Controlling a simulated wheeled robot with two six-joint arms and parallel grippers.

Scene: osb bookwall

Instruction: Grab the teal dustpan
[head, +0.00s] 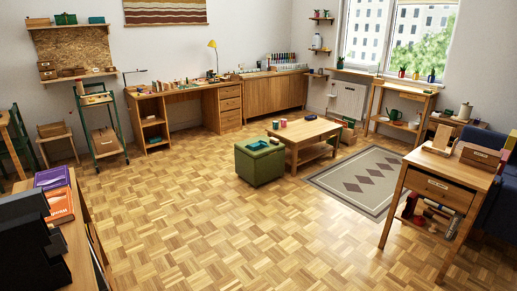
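A small teal object (257,145) lies on top of the green ottoman (260,167) in the middle of the room. It may be the dustpan, but it is too small to tell its shape for sure. Neither of my grippers shows in the head view.
A low wooden coffee table (308,131) stands right beside the ottoman. A grey rug (345,193) lies to its right. A wooden side table (435,187) stands at the right, and a table with books (60,206) at the near left. The parquet floor (200,215) before the ottoman is clear.

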